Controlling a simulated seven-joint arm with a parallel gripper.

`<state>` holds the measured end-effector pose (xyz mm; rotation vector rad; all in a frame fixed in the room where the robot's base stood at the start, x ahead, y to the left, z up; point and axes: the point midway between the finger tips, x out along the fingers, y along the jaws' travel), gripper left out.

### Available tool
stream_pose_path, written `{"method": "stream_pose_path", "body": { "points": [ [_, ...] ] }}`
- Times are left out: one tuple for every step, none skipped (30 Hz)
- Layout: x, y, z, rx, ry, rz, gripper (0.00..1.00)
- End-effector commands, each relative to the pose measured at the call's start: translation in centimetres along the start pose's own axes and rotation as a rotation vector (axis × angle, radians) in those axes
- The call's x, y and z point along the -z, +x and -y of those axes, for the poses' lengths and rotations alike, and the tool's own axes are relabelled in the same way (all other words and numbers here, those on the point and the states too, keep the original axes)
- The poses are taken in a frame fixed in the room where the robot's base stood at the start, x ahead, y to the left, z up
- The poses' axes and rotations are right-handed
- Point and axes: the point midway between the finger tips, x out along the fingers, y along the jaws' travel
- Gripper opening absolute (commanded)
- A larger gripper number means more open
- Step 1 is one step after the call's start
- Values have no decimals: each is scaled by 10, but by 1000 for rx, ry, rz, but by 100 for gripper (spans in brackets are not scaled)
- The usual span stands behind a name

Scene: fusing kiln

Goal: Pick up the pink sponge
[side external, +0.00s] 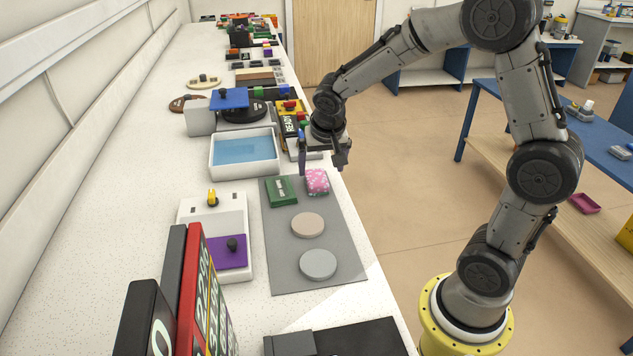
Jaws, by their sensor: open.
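The pink sponge (317,182) is a small speckled block lying on the far right part of a grey mat (284,264) on the white bench. My gripper (323,168) is open, with its fingers pointing down over the sponge's far side. The fingers look apart, one to the left and one to the right. I cannot tell from this view how high the fingertips are above the sponge, or whether they touch it.
A green block (280,190) lies just left of the sponge. Two round discs, one beige (308,224) and one grey (318,264), lie nearer on the mat. A white tray with blue liquid (245,152) stands beyond the green block, and a black-and-yellow READY sign (290,137) stands behind the gripper.

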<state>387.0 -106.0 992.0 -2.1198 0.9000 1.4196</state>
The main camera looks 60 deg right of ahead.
Motion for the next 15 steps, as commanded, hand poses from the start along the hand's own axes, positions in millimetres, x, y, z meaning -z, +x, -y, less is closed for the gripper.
{"method": "stream_pose_path", "body": {
  "points": [
    [0, 5, 0, 0, -1, -1, 98],
    [0, 6, 0, 1, -1, -1, 98],
    [0, 8, 0, 1, -1, -1, 98],
    [0, 9, 0, 1, 0, -1, 98],
    [0, 11, 0, 1, 0, 0, 98],
    [0, 14, 1, 1, 0, 0, 98],
    [0, 17, 1, 1, 0, 1, 98],
    [1, 21, 2, 0, 0, 2, 98],
    [1, 27, 2, -1, -1, 3, 98],
    [1, 32, 3, -1, -2, 3, 98],
    [2, 36, 4, -1, -1, 3, 98],
    [2, 42, 5, -1, 0, 3, 98],
    [3, 46, 5, 0, 0, 1, 98],
    [3, 50, 5, 0, 0, 0, 98],
    [3, 54, 5, 0, 1, 1, 98]
  ]
}}
